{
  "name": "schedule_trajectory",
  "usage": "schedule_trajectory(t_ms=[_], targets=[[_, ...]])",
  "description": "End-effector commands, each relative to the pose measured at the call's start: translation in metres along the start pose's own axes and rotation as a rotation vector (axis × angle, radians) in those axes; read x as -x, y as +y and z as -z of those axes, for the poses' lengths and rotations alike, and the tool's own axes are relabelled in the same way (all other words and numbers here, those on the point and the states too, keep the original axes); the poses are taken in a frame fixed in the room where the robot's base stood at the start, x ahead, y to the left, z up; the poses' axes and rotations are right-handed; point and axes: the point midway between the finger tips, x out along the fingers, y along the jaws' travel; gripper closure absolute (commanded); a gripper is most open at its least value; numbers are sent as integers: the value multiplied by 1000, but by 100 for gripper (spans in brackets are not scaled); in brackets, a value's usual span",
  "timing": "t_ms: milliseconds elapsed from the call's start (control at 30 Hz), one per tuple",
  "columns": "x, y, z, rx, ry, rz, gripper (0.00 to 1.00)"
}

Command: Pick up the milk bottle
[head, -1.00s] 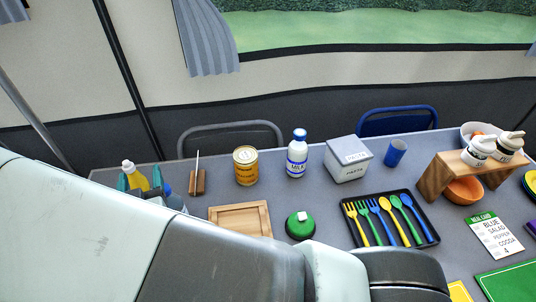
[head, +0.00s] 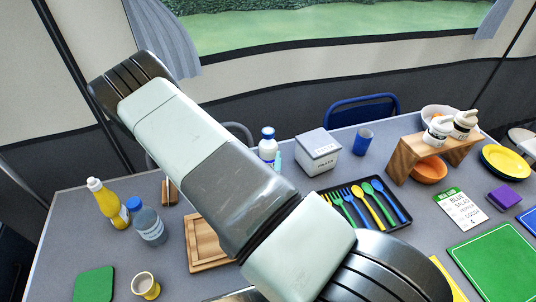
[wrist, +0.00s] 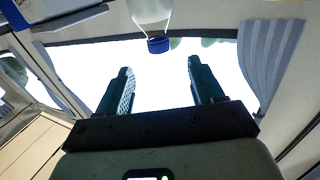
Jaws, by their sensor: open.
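The milk bottle (head: 267,144), white with a blue cap, stands on the grey table behind my arm in the head view.
A white pasta canister (head: 318,153) and blue cup (head: 363,140) stand right of the milk bottle. A cutlery tray (head: 398,226) lies in front. A yellow bottle (head: 108,203) and a clear blue-capped bottle (head: 148,224) stand at left. A wooden board (head: 203,264) lies partly under my arm's outline.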

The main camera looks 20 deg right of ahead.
Motion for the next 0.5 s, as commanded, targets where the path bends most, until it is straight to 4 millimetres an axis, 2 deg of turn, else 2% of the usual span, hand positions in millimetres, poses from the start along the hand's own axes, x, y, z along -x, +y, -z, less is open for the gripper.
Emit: schedule_trajectory(t_ms=[67, 300, 500], targets=[[-5, 0, -4, -2, 2, -1, 33], [-42, 0, -4, -4, 3, -2, 33], [-58, 0, -5, -1, 1, -1, 33]])
